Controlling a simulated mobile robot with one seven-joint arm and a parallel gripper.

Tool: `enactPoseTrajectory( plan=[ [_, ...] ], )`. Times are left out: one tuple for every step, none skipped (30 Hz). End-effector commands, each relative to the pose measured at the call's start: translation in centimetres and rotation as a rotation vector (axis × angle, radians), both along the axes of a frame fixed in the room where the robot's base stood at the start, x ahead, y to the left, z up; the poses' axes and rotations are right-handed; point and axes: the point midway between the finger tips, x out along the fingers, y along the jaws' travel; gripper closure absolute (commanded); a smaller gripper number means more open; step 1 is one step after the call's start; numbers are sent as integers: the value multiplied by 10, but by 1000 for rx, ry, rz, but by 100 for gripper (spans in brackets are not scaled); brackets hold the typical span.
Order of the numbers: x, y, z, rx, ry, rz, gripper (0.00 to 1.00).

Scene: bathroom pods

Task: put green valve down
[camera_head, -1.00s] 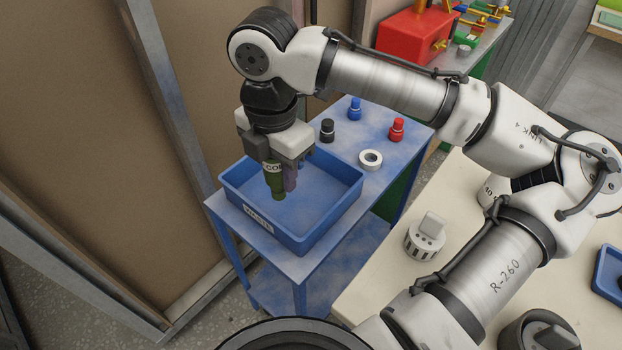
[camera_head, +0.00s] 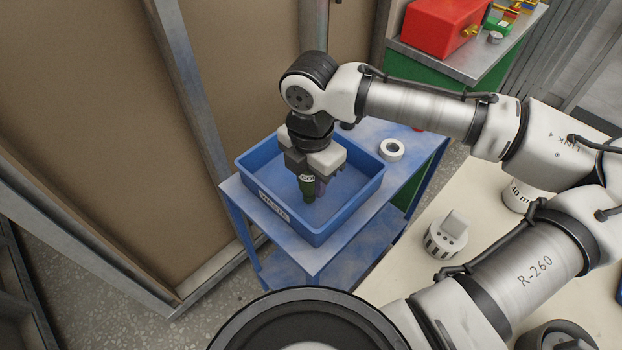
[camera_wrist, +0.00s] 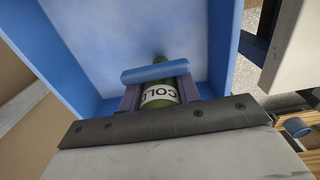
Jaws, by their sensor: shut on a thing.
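The green valve (camera_head: 308,188) has a white label band reading "COLD" in part. My gripper (camera_head: 314,184) is shut on it and holds it upright, pointing down inside the blue bin (camera_head: 318,233) labelled as waste. The valve also shows between the fingers in the wrist view (camera_wrist: 160,94), over the bin floor (camera_wrist: 120,40). A blue bar crosses in front of the valve there. I cannot tell whether the valve's lower end touches the bin floor.
The bin stands on a blue table (camera_head: 412,160). A white tape-like ring (camera_head: 391,150) lies behind it to the right. A cream table (camera_head: 480,210) with a grey-white slotted holder (camera_head: 446,235) is to the right. A red box (camera_head: 446,25) stands at the back.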

Motion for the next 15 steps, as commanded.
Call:
enactPoseTrajectory(
  plan=[
    [0,0,-6,-2,1,0,95],
    [0,0,-9,-1,1,0,95],
    [0,0,-11,0,0,0,95],
    [0,0,-12,1,-1,0,95],
    [0,0,-13,0,-1,0,95],
    [0,0,-13,0,-1,0,95],
    [0,0,-13,0,-1,0,95],
    [0,0,-12,0,-1,0,95],
    [0,0,-12,0,-1,0,95],
    [0,0,-12,0,-1,0,95],
    [0,0,-13,1,-1,0,95],
    [0,0,-13,1,-1,0,95],
    [0,0,-14,1,-1,0,95],
    [0,0,-15,1,-1,1,95],
    [0,0,-17,1,-1,1,95]
  ],
)
